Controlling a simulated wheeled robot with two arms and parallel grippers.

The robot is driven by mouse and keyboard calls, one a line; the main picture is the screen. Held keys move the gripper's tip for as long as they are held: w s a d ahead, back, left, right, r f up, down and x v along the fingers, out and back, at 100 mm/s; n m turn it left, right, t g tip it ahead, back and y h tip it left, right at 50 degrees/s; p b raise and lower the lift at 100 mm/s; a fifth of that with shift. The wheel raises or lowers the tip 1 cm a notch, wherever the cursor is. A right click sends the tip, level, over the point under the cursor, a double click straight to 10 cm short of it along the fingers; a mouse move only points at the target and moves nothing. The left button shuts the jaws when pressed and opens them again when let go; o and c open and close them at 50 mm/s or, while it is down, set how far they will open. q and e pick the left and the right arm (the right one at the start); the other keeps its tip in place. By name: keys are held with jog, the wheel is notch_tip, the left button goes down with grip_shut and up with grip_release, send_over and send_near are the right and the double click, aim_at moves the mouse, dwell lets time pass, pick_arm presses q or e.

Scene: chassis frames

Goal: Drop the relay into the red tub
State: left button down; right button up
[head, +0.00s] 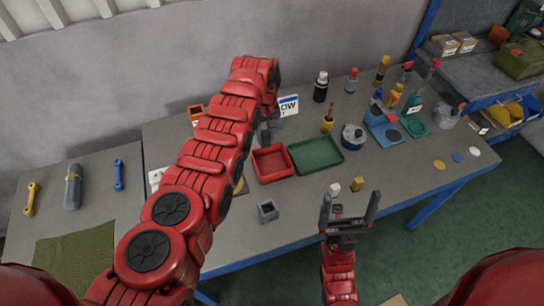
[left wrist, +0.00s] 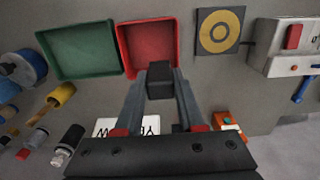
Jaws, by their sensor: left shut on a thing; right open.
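The red tub (head: 257,166) is a shallow square tray on the table, left of a green tray. In the left wrist view the red tub (left wrist: 129,45) lies just beyond my fingertips. My left gripper (head: 265,130) is shut on a dark block, which I take for the relay (left wrist: 160,78). In that view the relay overlaps the tub's near part; its height above the tub is unclear. In the head view my own arm and fingers mostly hide the relay. My right gripper (head: 349,207) is open and empty at the table's front edge.
The green tray (head: 316,155) adjoins the tub on the right. A grey hollow block (head: 268,211) and small white (head: 334,189) and yellow (head: 357,184) pieces lie in front. Bottles and tools stand behind and right. The table's front left is fairly clear.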

aim_at(267, 146)
pick_arm(q)
jog(key=shift+d+r, duration=0.1)
jog(key=shift+d, duration=0.25)
jog(key=shift+f, duration=0.2)
notch_tip(267, 146, down, 6)
jog(key=b, duration=0.5)
jog(key=shift+a+r, duration=0.1)
jog(key=shift+c, duration=2.2)
grip_release()
jog(key=shift+r, duration=0.1)
